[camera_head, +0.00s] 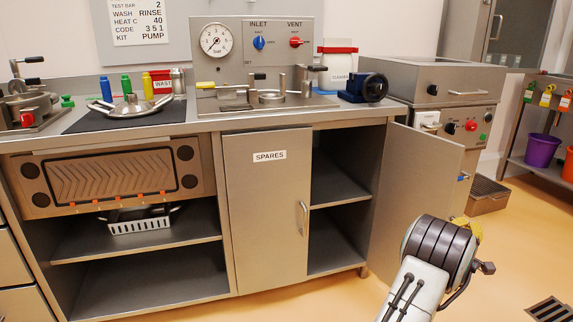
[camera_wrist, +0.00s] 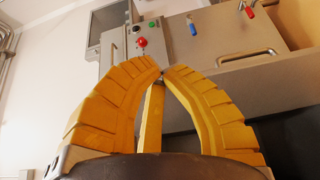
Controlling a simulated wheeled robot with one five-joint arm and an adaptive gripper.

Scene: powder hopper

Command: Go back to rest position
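My gripper (camera_head: 474,229) is at the lower right of the head view, in front of the open right cabinet door (camera_head: 425,190). Mostly my dark wrist shows there, with a bit of yellow finger. In the wrist view the yellow fingers of my gripper (camera_wrist: 161,70) curve in and their tips come together. I see nothing held between them. A grey panel with a red knob (camera_wrist: 142,42) shows beyond the fingertips, apart from them.
The steel bench (camera_head: 210,122) carries a gauge panel (camera_head: 253,62), bottles and a black mat. The SPARES door (camera_head: 268,200) is closed. A grey machine (camera_head: 455,85) stands right of the bench. A purple bucket (camera_head: 542,150) is on the right rack. Floor (camera_head: 500,270) at lower right is mostly clear.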

